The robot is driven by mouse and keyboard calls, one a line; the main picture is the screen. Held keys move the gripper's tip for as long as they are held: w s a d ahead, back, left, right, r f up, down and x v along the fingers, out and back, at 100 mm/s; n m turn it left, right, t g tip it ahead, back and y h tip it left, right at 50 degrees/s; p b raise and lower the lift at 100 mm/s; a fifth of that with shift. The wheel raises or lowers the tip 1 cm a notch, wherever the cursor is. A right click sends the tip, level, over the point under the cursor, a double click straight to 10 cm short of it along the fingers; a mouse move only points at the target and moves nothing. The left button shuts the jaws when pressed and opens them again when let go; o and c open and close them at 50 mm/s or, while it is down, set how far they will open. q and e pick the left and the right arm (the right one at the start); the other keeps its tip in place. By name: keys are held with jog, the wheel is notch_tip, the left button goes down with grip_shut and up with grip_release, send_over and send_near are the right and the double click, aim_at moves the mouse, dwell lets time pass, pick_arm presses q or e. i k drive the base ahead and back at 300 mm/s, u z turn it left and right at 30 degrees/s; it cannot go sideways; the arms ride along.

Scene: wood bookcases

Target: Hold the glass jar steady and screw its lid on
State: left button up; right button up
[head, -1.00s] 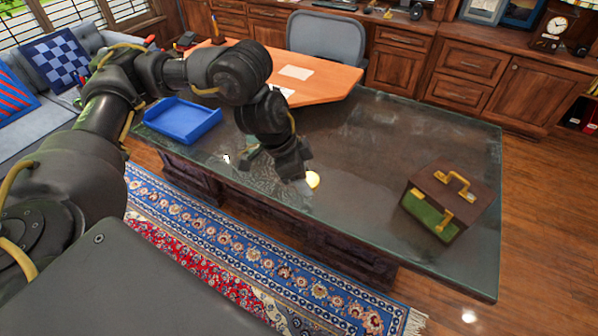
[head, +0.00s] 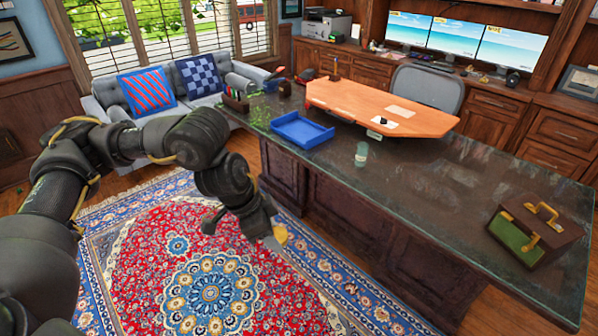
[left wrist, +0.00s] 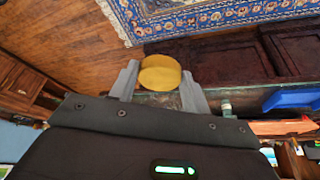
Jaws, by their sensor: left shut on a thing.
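The glass jar (head: 361,154), pale and greenish, stands upright on the dark desk top near its front edge in the head view. It shows small at the right in the left wrist view (left wrist: 226,108). My left gripper (head: 275,241) is shut on the round yellow lid (left wrist: 161,72), which sits between its two grey fingers. In the head view the lid (head: 281,234) is partly hidden by the gripper. The gripper is in front of the desk, over the rug, left of the jar and apart from it. My right gripper is not in view.
The desk (head: 440,185) bears a blue tray (head: 301,131) left of the jar, an orange board (head: 385,108) behind it and a brown-green case (head: 535,228) at the right. The desk top between jar and case is clear. A patterned rug (head: 200,270) covers the floor in front.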

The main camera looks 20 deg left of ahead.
aim_at(362, 155)
jog(key=u, duration=0.1)
jog(key=k, duration=0.3)
jog(key=u, duration=0.85)
jog(key=i, duration=1.45)
jog(key=z, duration=0.75)
jog(key=i, duration=0.55)
jog(key=z, duration=0.45)
